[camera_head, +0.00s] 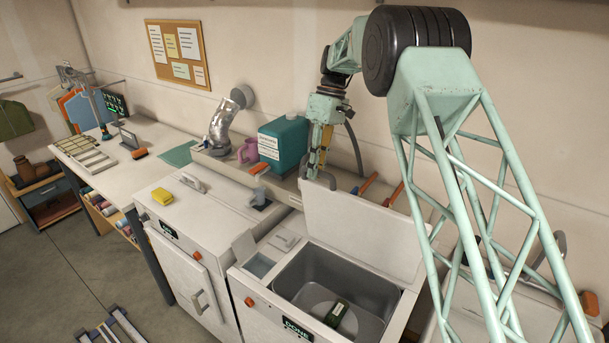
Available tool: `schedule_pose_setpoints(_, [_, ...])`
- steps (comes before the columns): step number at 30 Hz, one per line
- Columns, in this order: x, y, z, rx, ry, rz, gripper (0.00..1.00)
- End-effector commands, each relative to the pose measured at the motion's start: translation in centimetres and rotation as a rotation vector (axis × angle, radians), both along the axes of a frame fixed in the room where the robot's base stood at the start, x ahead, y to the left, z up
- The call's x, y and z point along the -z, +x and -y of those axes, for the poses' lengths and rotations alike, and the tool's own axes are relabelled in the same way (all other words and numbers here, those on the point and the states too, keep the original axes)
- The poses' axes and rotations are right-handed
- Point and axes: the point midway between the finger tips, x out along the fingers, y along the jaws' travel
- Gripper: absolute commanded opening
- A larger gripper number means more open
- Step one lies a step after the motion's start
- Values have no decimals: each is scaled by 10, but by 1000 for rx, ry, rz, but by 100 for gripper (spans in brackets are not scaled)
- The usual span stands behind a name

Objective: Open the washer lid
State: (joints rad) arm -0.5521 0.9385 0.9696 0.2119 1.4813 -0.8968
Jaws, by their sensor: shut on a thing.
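The washer lid (365,228) is a pale panel standing raised, nearly upright, at the back of the washer (258,310). The grey tub (290,280) is uncovered, and a dark green object (337,313) lies in it. My gripper (320,180) is at the lid's upper left edge and is shut on the lid there. The lid partly hides the fingertips, so the exact contact is hard to see.
A teal container (284,143) and a pink jug (248,151) stand on the ledge left of my gripper. Orange-handled tools (369,182) rest behind the lid. A neighbouring white machine (190,225) carries a yellow sponge (162,196). The floor at left is mostly clear.

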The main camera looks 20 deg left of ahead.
Motion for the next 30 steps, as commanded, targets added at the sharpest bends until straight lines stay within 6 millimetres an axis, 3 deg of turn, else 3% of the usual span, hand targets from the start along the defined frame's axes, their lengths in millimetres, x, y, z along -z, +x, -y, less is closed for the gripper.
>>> schedule_pose_setpoints(1, [6,6,9,5,-8,-11,0])
schedule_pose_setpoints(7, [4,17,16,14,-5,-26,0])
schedule_pose_setpoints(22, [4,19,18,15,-5,-34,0])
schedule_pose_setpoints(23, [4,19,18,15,-4,-34,12])
schedule_pose_setpoints(24, [4,19,18,15,-4,-34,16])
schedule_pose_setpoints(27, [2,19,17,15,-2,-33,25])
schedule_pose_setpoints(30, [1,19,15,14,0,-31,26])
